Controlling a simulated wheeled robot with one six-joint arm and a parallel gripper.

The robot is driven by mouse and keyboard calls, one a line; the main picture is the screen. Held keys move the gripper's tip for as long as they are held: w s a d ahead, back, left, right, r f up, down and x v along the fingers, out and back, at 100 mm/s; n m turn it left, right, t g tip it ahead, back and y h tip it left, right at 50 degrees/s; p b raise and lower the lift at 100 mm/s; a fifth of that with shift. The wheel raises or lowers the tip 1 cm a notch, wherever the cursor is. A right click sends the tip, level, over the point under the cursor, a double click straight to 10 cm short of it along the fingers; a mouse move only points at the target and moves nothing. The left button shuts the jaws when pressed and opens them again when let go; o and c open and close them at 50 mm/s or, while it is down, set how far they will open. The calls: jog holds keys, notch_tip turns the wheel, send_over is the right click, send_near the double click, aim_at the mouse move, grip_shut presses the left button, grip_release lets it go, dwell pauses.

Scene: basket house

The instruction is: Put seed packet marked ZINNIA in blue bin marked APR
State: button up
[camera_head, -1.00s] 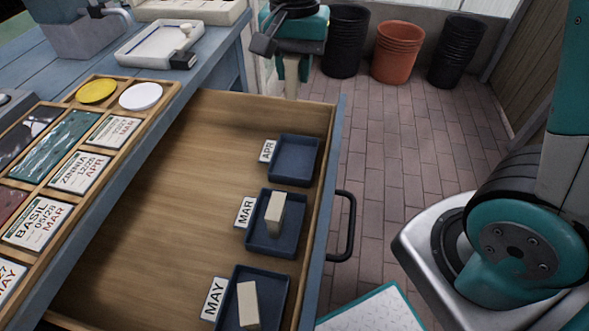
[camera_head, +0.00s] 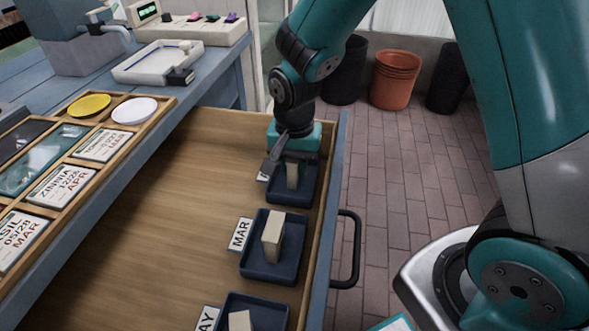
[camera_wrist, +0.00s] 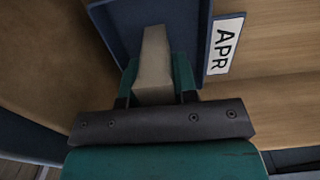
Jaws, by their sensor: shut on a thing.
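My gripper (camera_head: 292,166) is over the blue bin marked APR (camera_head: 308,186) at the far right corner of the open drawer. It is shut on a pale beige packet (camera_head: 292,177), which hangs down within the bin's outline. In the wrist view the packet (camera_wrist: 154,60) stands between the green fingers, with the bin (camera_wrist: 190,22) around it and the APR label (camera_wrist: 224,44) to the right. No writing shows on the packet's visible faces. I cannot tell whether it touches the bin's floor.
A blue bin by the MAR label (camera_head: 240,234) holds a beige packet (camera_head: 272,236); another bin by the MAY label holds one too. The drawer's wooden floor (camera_head: 190,210) is clear to the left. Its handle (camera_head: 348,255) juts out right.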

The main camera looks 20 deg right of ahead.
jog(key=shift+f, duration=0.5)
jog(key=shift+f, duration=0.15)
jog(key=o, duration=0.9)
notch_tip(320, 180, up, 12)
jog(key=p, duration=0.3)
jog(key=s+a+r+n+y, duration=0.1)
jog(key=s+r+n, duration=0.2)
jog(key=s, duration=0.3)
jog(key=s+a+r+n+y, duration=0.1)
jog(key=s+a+r+n, duration=0.1)
jog(key=s+n, duration=0.4)
jog(key=s+a+r+n+y, duration=0.1)
jog(key=s+r+n+y, duration=0.1)
jog(key=s+r+n, duration=0.2)
jog(key=shift+s+a+r+n, duration=0.15)
jog(key=shift+s+n, duration=0.2)
jog(key=shift+s, duration=0.3)
jog(key=shift+s+a+r+n, duration=0.15)
jog(key=shift+s+n, duration=0.2)
jog(key=shift+s, duration=0.3)
